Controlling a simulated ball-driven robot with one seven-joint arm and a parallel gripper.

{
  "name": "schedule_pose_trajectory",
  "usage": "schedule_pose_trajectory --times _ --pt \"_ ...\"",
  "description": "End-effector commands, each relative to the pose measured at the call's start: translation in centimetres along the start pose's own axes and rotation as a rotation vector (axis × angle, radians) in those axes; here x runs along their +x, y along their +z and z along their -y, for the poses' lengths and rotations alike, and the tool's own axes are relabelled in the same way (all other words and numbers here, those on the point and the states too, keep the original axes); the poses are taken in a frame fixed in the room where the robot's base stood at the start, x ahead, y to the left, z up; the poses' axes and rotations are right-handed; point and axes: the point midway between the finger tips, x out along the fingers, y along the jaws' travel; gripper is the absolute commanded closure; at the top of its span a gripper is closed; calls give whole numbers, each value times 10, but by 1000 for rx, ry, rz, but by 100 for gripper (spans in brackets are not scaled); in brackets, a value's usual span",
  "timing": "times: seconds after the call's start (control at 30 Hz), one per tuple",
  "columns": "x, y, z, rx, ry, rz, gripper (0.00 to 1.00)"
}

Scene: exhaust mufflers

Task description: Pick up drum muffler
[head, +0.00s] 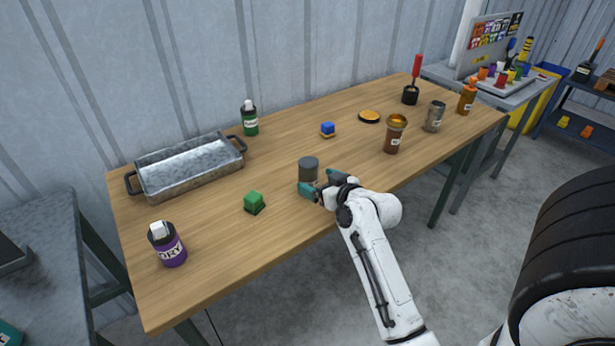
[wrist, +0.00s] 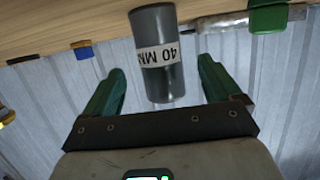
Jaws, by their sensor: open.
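The drum muffler looks to be the dark grey upright cylinder (head: 308,167) near the front edge of the wooden table. In the wrist view, which is upside down, this cylinder (wrist: 158,50) has a white band label reading "40 MM". My gripper (head: 321,182) is at table level beside it, coming from the front right, with its green fingers apart. In the wrist view my gripper's fingers (wrist: 160,68) lie either side of the cylinder, with a gap on each side. No finger visibly touches it. In the head view the near finger covers its lower part.
The table around the cylinder is mostly clear.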

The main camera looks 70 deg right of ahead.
Motion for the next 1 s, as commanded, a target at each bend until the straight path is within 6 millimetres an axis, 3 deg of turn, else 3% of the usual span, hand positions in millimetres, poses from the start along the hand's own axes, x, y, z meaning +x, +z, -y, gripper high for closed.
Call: schedule_pose_trajectory --times 0.4,0.67,1.0 --pt "48 -7 0 1 1 0 9" --pt "50 -6 0 -1 1 1 9" --pt "50 -6 1 0 0 1 40"
